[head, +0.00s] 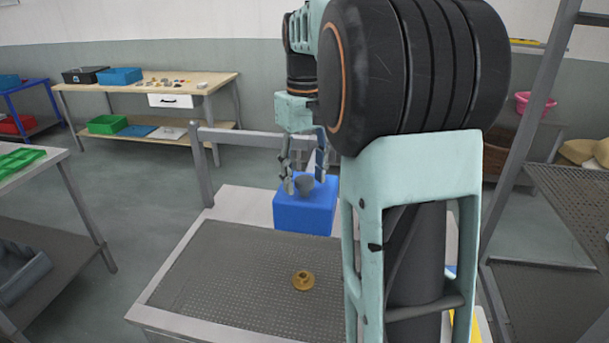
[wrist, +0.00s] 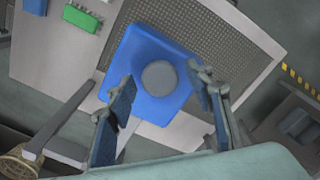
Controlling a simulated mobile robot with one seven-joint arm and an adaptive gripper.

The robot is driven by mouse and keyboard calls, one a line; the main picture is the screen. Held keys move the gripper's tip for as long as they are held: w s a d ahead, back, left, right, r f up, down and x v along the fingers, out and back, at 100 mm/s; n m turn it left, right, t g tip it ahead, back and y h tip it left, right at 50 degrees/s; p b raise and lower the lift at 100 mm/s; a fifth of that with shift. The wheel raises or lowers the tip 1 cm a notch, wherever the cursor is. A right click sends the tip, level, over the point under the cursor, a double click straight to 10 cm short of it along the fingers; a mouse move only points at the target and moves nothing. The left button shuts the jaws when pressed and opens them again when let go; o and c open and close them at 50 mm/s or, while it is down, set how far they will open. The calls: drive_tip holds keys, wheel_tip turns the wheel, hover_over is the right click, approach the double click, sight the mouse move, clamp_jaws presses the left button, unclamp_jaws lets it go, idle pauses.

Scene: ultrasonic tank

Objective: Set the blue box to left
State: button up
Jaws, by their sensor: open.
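The blue box (head: 304,214) stands at the far end of the tank top, with a round grey knob (head: 304,185) on its upper face. The box also shows in the wrist view (wrist: 143,56), with its knob (wrist: 160,77) in the middle. My gripper (head: 305,182) is open over the box, pointing down, with one finger to each side of the knob in the picture. In the wrist view my gripper (wrist: 165,92) shows a clear gap between its fingers and the knob. Exact fingertip height above the box is hard to tell.
A brass-coloured flanged piece (head: 303,281) lies on the perforated tank top (head: 225,270). A grey rail (head: 240,139) stands behind the box. A green block (wrist: 82,18) shows on the pale surface in the wrist view. My arm hides the tank's right side.

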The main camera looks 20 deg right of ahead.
drive_tip(key=shift+c, duration=0.7)
clamp_jaws()
drive_tip(key=shift+a, duration=0.1)
